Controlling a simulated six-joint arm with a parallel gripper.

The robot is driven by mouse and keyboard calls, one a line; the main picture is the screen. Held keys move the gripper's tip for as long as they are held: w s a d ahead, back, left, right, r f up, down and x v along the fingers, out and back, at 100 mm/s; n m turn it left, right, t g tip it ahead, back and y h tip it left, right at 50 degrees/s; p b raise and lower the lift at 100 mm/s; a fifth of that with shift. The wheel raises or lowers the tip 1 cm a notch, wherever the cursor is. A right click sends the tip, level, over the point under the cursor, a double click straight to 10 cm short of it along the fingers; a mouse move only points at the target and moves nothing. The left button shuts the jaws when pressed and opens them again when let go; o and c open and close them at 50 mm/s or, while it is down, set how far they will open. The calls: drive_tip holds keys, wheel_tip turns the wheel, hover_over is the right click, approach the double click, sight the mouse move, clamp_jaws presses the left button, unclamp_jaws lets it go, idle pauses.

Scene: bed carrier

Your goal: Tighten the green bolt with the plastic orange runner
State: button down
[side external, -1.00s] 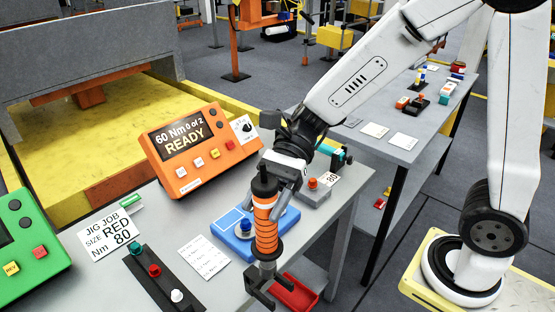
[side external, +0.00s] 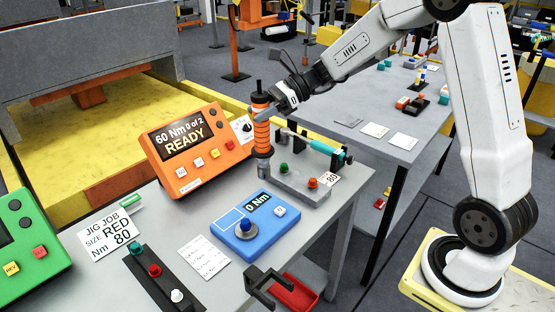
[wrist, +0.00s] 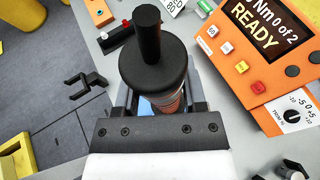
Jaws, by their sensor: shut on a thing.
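My gripper (side external: 270,106) is shut on the orange runner (side external: 262,134), an orange-banded tool with a black top and a grey nose. The runner is upright, its nose at the left end of a grey block (side external: 295,188); I cannot tell whether they touch. The green bolt (side external: 283,168) stands on this block, just right of the nose, with an orange-red bolt (side external: 313,183) beside it. In the wrist view the runner's black top (wrist: 150,62) rises between my jaws (wrist: 158,105) and hides its lower end. The green bolt is not visible there.
An orange controller (side external: 188,180) reading "60 Nm 0 of 2 READY" stands close left. A teal-handled tool (side external: 325,148) lies behind the block. A blue box (side external: 240,240) reading "0 Nm", a black rail (side external: 158,290) with several coloured knobs and an empty black bracket (side external: 262,285) are in front.

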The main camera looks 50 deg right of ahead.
drive_tip(key=w+d+r+m+t+h, duration=0.1)
drive_tip(key=w+d+m+t+h, duration=0.1)
drive_tip(key=d, duration=1.1)
drive_tip(key=shift+w+d+m+t, duration=0.4)
drive_tip(key=shift+w+m+t, duration=0.5)
drive_tip(key=shift+w, duration=0.3)
drive_tip(key=shift+f, duration=4.35)
idle(1.1)
